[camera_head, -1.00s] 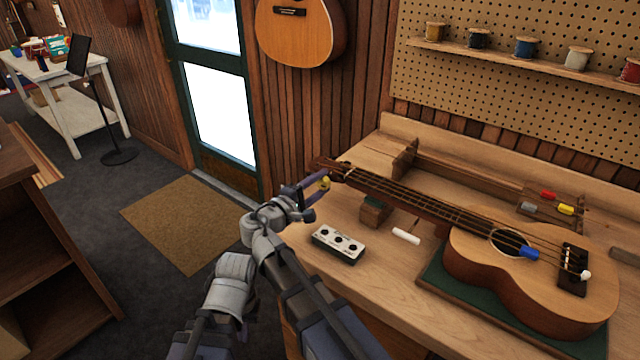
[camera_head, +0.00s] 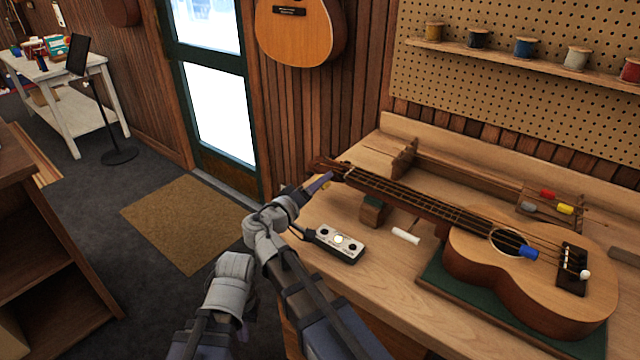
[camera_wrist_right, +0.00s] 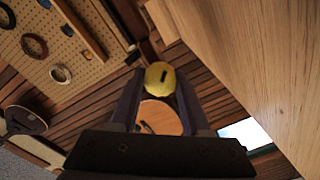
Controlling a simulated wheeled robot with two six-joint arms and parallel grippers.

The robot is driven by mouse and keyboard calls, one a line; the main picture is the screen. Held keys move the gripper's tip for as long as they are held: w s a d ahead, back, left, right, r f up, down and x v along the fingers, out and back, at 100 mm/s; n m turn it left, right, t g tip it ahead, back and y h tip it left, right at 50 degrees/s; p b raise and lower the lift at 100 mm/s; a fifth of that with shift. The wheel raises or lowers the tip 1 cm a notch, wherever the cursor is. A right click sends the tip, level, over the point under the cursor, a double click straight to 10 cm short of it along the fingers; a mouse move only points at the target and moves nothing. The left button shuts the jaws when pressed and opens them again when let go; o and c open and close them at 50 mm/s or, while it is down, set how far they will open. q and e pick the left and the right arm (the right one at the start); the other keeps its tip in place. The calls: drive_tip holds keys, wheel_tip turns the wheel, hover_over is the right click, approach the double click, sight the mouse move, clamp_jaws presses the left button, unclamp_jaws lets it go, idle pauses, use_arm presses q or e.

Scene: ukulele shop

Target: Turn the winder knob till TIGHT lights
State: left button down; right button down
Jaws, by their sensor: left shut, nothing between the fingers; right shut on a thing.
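My right gripper (camera_head: 323,182) is at the ukulele's headstock, beside its tuning end. In the right wrist view its fingers (camera_wrist_right: 158,80) are shut on the yellow winder knob (camera_wrist_right: 160,74). In the head view the gripper mostly covers the knob. The ukulele (camera_head: 475,250) lies on the bench with its neck pointing to the upper left. A small pale box with three round lamps (camera_head: 352,251) stands on the bench below the neck. Its middle lamp glows pale yellow; the outer two are dark. Its lettering is too small to read. I cannot make out my left gripper.
The wooden bench (camera_head: 405,291) carries a green-topped cradle (camera_head: 445,284) under the ukulele body. A small white cylinder (camera_head: 405,236) lies near the neck. A block (camera_head: 374,209) stands under the neck. Spools line the shelf (camera_head: 500,60) behind.

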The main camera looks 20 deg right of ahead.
drive_tip(key=shift+s+f+m, duration=0.1)
drive_tip(key=shift+f+m, duration=0.05)
drive_tip(key=shift+m, duration=0.35)
drive_tip(key=c, duration=0.7)
unclamp_jaws()
drive_tip(key=shift+s, duration=0.1)
